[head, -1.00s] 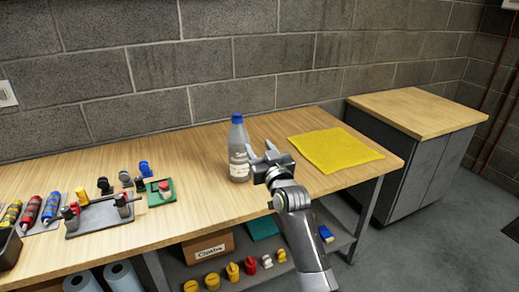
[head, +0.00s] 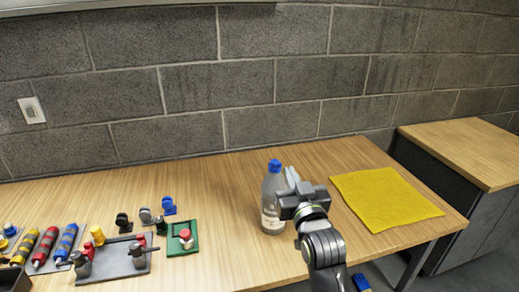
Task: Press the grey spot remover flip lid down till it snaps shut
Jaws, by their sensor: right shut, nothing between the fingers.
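A small grey item with a raised rounded top (head: 147,216) stands on the bench left of centre, between a similar black one (head: 123,222) and a blue one (head: 168,206). It may be the grey spot remover flip lid; it is too small to read a label or tell how far its lid stands open. My right gripper (head: 292,178) is shut and empty, well to the right of these items. It is close to the right side of a clear bottle with a blue cap (head: 272,195) and partly overlaps it in view; contact cannot be told. My left gripper is not in view.
A green plate with a red button (head: 185,239) and a grey plate with clamps (head: 110,262) lie in front of the small items. A yellow cloth (head: 385,198) lies at right. Bare bench lies between the green plate and the bottle.

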